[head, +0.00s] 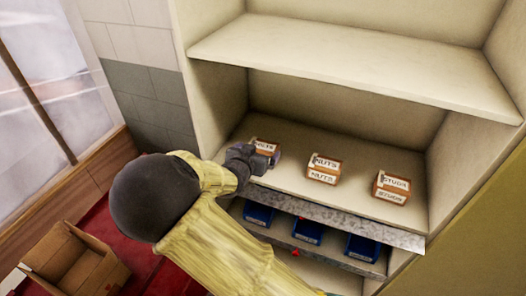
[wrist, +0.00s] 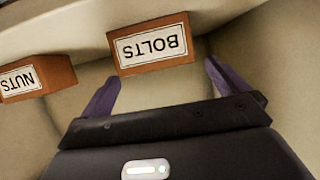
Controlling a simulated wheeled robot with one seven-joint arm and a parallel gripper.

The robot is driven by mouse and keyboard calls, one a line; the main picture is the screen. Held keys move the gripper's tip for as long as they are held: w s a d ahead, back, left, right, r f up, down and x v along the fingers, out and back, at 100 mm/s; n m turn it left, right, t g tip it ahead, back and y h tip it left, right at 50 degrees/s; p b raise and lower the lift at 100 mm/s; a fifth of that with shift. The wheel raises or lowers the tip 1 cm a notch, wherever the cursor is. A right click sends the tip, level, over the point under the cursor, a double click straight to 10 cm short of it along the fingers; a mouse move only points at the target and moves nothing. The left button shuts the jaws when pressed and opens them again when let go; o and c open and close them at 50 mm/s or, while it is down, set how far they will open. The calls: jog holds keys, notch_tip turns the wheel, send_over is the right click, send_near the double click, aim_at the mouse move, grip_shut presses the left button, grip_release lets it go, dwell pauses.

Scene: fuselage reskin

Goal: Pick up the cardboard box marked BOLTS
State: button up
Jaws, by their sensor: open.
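The cardboard box marked BOLTS (wrist: 152,46) is brown with a white label, upside down in the wrist view. It sits between and just beyond the tips of my gripper's (wrist: 163,82) two purple fingers. The fingers are apart, with nothing held between them. In the head view the BOLTS box (head: 265,146) is the leftmost of three on the shelf, partly hidden by my gripper (head: 256,158). I cannot tell whether the fingers touch it.
A NUTS box (head: 323,169) and a STUDS box (head: 391,186) stand to the right on the same shelf (head: 350,208). An empty shelf (head: 350,65) is above. Blue bins (head: 307,232) sit below. An open cardboard carton (head: 75,264) is at lower left.

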aim_at(262, 148)
jog(key=shift+s, duration=0.1)
jog(key=p+x, duration=0.2)
jog(key=x, duration=0.3)
jog(key=shift+d+f, duration=0.1)
jog(key=shift+d, duration=0.1)
dwell(0.5)
jog(key=c, duration=1.1)
